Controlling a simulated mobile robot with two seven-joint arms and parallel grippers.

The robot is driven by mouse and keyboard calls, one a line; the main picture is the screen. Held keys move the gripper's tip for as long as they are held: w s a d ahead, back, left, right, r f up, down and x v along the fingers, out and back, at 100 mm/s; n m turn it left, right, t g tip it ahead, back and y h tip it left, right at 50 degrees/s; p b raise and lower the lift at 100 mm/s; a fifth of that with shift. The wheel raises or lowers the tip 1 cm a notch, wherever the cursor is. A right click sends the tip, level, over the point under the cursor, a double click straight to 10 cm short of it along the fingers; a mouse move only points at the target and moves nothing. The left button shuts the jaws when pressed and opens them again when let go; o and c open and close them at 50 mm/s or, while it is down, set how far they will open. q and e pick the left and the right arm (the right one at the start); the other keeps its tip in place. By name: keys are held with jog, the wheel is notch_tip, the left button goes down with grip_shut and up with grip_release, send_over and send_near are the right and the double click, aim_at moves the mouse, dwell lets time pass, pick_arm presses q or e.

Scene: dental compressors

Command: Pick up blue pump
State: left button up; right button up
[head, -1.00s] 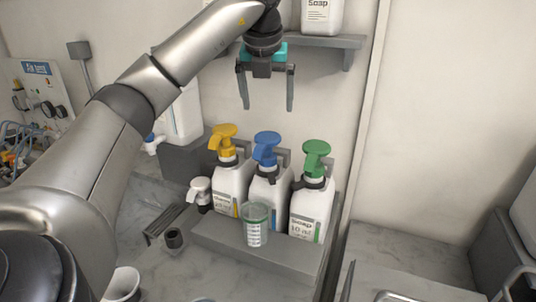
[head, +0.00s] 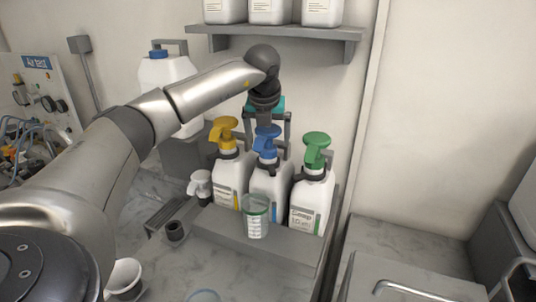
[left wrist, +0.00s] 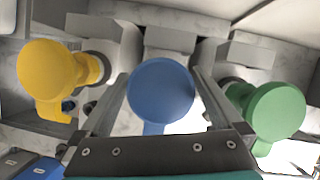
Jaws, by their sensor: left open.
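The blue pump (head: 266,143) tops the middle one of three white soap bottles in a grey rack. My left gripper (head: 267,140) is open and comes down from above, with its fingers on either side of the blue pump. In the left wrist view the round blue pump head (left wrist: 161,90) lies between the two fingers, with a small gap showing on the right. I cannot tell whether a finger touches it. My right gripper is not in view.
A yellow pump (head: 224,132) stands left and a green pump (head: 316,147) right, both close to the fingers. A clear cup with a green rim (head: 256,218) stands in front. A shelf (head: 290,36) with white bottles hangs above.

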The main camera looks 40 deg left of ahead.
pick_arm(q)
jog(key=shift+w+f, duration=0.2)
jog(key=shift+f, duration=0.2)
jog(key=shift+c, duration=0.2)
jog(key=c, duration=1.2)
